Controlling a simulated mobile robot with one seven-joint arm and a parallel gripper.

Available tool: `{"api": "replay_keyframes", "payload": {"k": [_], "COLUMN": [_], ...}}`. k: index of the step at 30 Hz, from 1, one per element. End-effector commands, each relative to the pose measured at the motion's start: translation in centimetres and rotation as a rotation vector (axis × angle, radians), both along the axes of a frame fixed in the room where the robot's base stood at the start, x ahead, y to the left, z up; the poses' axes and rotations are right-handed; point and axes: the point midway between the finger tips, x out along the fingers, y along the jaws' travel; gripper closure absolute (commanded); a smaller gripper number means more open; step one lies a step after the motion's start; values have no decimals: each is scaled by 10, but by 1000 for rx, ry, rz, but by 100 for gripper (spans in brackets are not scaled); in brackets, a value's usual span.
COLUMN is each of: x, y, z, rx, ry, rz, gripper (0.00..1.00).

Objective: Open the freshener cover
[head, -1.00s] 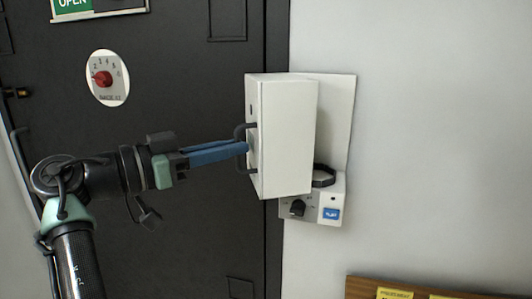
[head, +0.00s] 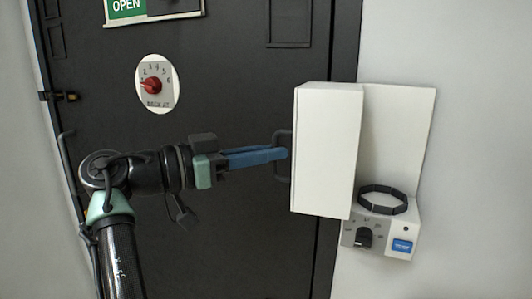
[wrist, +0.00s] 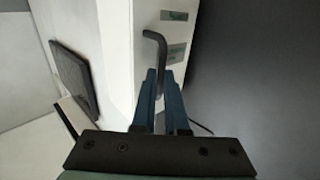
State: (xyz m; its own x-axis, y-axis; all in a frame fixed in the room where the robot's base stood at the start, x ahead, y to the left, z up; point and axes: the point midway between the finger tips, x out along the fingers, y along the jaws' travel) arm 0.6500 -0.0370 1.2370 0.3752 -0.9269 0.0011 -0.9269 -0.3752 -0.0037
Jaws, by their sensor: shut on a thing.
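The freshener cover (head: 327,150) is a white box-shaped shell, swung out to the left from its white back plate (head: 398,140) on the wall. The base (head: 402,235) below shows a black ring holder, a dark knob and a blue label. My gripper (head: 286,153) is at the cover's left side, its blue fingers shut on the dark bar handle (head: 280,168). In the wrist view the fingers (wrist: 167,75) close around the handle (wrist: 152,40), beside the white cover (wrist: 118,50).
A dark door (head: 230,80) stands behind my arm, with a red dial (head: 152,85) and an OPEN sign (head: 127,8) on it. Bare grey wall (head: 480,150) lies to the right of the freshener.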

Motion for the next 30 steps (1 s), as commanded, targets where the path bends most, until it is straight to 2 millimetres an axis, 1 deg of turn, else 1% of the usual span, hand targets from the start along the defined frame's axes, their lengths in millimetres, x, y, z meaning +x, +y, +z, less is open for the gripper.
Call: {"api": "replay_keyframes", "payload": {"k": [5, 6, 10, 17, 20, 23, 26, 30], "x": [0, 0, 0, 0, -1, -5, -12, -24], "y": [-1, -1, -1, -1, 3, 13, 31, 61], "z": [-1, -1, -1, -1, -1, -1, -1, 0], "rx": [2, 2, 2, 1, 0, -1, 0, 0], "ry": [3, 3, 2, 1, 0, 0, 0, -1], "rz": [-2, -2, -2, -1, 0, 1, 3, 3], "gripper": [100, 84, 60, 59, 59, 59, 59, 59]}}
